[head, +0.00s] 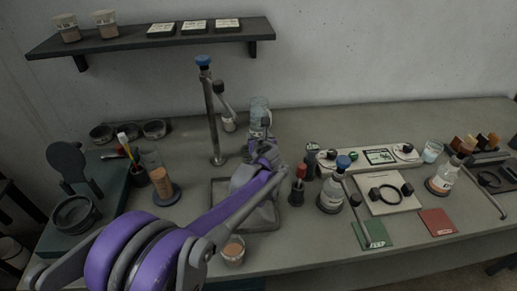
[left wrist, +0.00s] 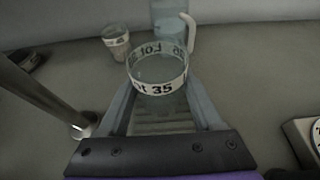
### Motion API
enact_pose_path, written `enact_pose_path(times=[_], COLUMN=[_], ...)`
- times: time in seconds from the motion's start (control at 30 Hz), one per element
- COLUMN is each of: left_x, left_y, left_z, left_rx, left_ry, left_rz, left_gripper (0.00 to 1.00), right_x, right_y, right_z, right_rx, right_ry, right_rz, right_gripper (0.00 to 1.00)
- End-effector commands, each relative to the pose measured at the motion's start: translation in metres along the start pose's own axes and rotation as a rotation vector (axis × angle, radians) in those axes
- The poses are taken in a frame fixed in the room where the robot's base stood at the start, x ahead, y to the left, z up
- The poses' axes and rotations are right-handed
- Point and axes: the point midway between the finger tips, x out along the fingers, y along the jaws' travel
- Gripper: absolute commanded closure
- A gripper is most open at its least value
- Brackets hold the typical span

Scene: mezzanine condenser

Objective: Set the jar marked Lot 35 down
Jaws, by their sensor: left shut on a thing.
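The jar marked Lot 35 (left wrist: 158,74) is a clear round jar with a white lettered band, upright in the left wrist view. My left gripper (left wrist: 160,100) is shut on it, with one finger on each side. In the head view my left gripper (head: 264,148) reaches over the back of the bench and mostly hides the jar. I cannot tell whether the jar's base touches the bench. My right gripper is not in view.
A pale blue jug (head: 258,106) stands just behind the held jar, and a small jar (head: 228,123) is to its left. A metal post (head: 212,115) rises close on the left. A flask with a blue stopper (head: 332,195) stands to the right. Bare bench (head: 330,125) lies at the back right.

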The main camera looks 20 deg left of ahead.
Motion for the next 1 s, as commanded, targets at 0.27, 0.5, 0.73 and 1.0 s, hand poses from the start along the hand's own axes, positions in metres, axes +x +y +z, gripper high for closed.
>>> enact_pose_path(times=[0.27, 0.5, 0.73, 1.0], left_x=[0.010, 0.019, 0.019, 0.020], left_y=[0.000, 0.000, 0.000, 0.000], left_z=[-0.024, -0.045, -0.047, -0.047], left_rx=[0.000, 0.000, -0.001, -0.001], left_ry=[0.000, 0.000, 0.000, 0.000], left_rz=[0.001, 0.001, 0.001, 0.001], left_gripper=[0.92, 0.92, 0.92, 0.03], right_x=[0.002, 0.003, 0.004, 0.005], right_y=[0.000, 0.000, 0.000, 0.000], right_z=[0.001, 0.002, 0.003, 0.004], right_rx=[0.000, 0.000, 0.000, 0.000], right_ry=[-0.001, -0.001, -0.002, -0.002], right_rz=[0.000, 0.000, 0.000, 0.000], right_gripper=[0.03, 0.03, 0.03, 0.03])
